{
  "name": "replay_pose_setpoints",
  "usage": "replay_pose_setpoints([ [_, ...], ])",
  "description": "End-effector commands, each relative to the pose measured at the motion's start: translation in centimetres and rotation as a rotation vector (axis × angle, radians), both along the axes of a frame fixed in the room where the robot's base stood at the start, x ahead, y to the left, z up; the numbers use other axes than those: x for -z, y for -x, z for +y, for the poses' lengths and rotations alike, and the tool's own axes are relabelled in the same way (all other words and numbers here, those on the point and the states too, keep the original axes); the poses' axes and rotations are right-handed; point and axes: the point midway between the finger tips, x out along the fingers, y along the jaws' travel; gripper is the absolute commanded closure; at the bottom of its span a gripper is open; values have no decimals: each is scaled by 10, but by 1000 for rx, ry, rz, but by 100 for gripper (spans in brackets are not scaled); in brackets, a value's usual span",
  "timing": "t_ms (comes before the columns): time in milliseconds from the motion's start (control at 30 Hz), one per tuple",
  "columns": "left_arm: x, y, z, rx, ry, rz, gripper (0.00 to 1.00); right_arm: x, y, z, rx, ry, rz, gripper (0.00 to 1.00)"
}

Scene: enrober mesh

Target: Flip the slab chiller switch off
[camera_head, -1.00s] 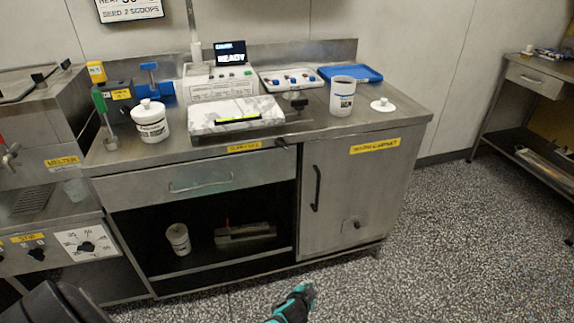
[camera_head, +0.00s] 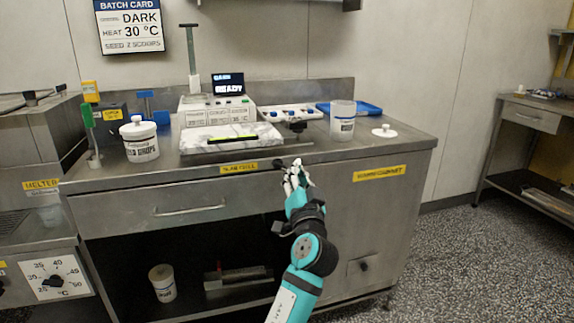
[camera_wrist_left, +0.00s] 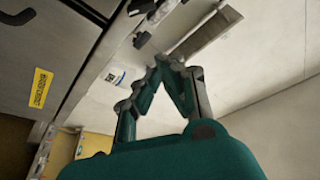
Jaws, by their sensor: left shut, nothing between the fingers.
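The slab chiller switch (camera_head: 278,164) is a small dark knob on the counter's front edge, right of a yellow label (camera_head: 239,168). The marble slab (camera_head: 232,138) lies on the counter above it. My left gripper (camera_head: 297,170) is just right of the switch in the head view, in front of the counter edge, and partly overlaps the area beside it. I cannot tell whether it touches the switch. In the left wrist view its fingertips (camera_wrist_left: 167,62) meet with nothing between them. The switch is not clearly visible there. My right gripper is not in view.
A drawer (camera_head: 160,207) and the warm cabinet (camera_head: 362,225) are below. The floor (camera_head: 470,245) to the right is clear.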

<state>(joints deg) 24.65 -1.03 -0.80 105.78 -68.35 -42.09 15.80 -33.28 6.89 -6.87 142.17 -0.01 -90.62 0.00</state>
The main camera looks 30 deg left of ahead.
Motion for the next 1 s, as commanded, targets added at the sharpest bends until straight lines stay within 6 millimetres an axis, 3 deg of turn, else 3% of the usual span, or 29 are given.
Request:
replay_pose_setpoints([
  [167,-6,-14,13,-1,-2,-1,100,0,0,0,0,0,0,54],
  [567,-30,-76,64,-1,-1,0,100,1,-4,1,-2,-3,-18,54],
  [600,-16,-71,65,-1,-1,5,100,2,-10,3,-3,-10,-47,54],
  [700,-4,-64,69,0,0,3,100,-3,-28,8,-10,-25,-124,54],
  [1000,7,-58,74,0,0,0,100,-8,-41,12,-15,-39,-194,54],
])
